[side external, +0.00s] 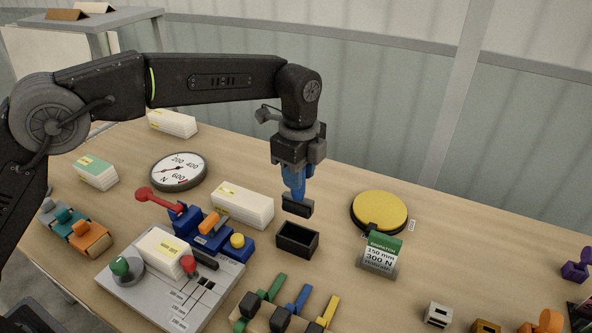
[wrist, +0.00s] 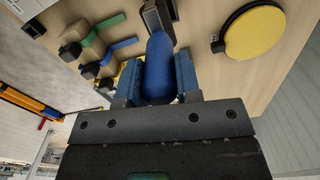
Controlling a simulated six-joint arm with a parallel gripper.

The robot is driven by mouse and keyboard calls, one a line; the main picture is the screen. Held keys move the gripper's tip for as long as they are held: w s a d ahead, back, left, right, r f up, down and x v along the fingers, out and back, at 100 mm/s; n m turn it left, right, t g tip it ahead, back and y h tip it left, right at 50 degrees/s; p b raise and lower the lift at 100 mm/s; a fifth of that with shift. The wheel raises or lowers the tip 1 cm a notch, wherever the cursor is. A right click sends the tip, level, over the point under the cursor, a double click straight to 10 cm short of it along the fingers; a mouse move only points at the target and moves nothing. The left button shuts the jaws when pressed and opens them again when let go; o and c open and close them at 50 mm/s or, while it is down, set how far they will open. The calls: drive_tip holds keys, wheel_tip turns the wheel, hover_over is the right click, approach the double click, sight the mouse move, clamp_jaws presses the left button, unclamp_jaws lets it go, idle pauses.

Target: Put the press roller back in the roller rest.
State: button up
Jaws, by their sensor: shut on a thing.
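The press roller has a blue handle (wrist: 158,72) and a dark block-like head (side external: 297,206). My gripper (side external: 293,180) is shut on the handle, and the head hangs below the fingers. In the wrist view the handle sits between the two blue fingertips, my gripper (wrist: 158,80). The roller rest looks to be the open black box (side external: 297,242) on the table just below the head in the side view. The head appears clear of the box, raised above its rim. In the wrist view a dark shape lies beyond the handle; head and box are hard to tell apart there.
A yellow disc (side external: 380,210) and a green-topped label block (side external: 381,254) stand right of the box. A white block (side external: 242,205) and a grey-plated fixture (side external: 175,290) are left. A rack of colour-handled tools (side external: 285,305) stands in front.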

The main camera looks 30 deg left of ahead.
sight(298, 213)
drive_tip(key=shift+f, duration=2.85)
drive_tip(key=shift+f, duration=2.5)
drive_tip(key=o, duration=1.1)
drive_tip(key=shift+c, duration=0.2)
wheel_tip(298, 213, up, 14)
drive_tip(key=shift+f, duration=0.1)
